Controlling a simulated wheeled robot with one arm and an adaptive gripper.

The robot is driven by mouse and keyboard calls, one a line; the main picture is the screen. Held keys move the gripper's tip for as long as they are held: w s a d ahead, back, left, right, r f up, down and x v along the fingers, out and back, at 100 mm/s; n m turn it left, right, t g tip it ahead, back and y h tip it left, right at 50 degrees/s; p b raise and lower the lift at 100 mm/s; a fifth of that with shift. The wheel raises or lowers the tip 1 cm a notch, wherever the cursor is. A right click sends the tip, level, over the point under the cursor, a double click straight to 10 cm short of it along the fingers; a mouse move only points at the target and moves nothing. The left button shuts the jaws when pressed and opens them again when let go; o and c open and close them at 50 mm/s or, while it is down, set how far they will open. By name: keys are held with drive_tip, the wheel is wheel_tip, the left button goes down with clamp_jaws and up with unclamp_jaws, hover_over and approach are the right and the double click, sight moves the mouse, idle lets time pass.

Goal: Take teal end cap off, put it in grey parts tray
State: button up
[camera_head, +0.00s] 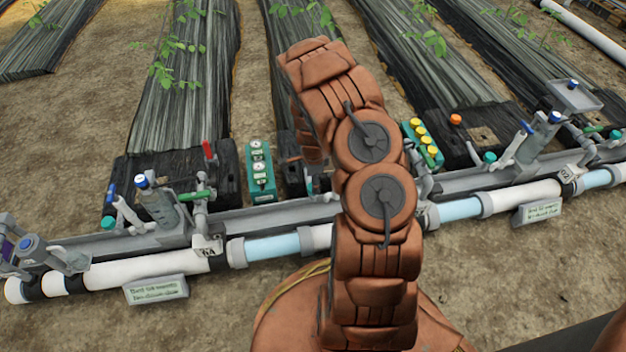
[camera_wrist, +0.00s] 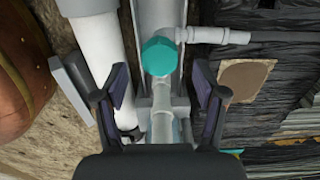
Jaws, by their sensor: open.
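A round teal end cap (camera_wrist: 158,56) sits on a light grey pipe fitting in the wrist view, just beyond my fingertips. My gripper (camera_wrist: 160,88) is open, with one finger on each side of the grey fitting; nothing is held. In the head view my arm hides the gripper. Teal caps show there at the left (camera_head: 108,222) and right (camera_head: 489,158); I cannot tell which one the wrist view shows. A shallow grey tray (camera_head: 592,104) lies at the far right in the head view, with a blue-topped item at it.
A long white pipe (camera_head: 130,270) with clear blue sections runs across the front, beside a grey channel with valves and bottles. A teal box with yellow knobs (camera_head: 424,143) and another teal box (camera_head: 261,172) stand behind.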

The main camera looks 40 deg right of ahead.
drive_tip(key=shift+f, duration=0.15)
drive_tip(key=shift+f+b, duration=0.45)
drive_tip(key=shift+f, duration=1.7)
drive_tip(key=c, duration=1.2)
drive_tip(key=shift+r+n+p, duration=0.2)
drive_tip(key=shift+n+p, duration=0.7)
drive_tip(key=shift+n, duration=0.1)
drive_tip(key=shift+c, duration=0.2)
drive_tip(key=shift+n+p, duration=0.7)
drive_tip(key=shift+n, duration=0.5)
drive_tip(key=shift+f+n+p, duration=0.2)
drive_tip(key=shift+n+p, duration=0.15)
drive_tip(key=shift+n, duration=0.65)
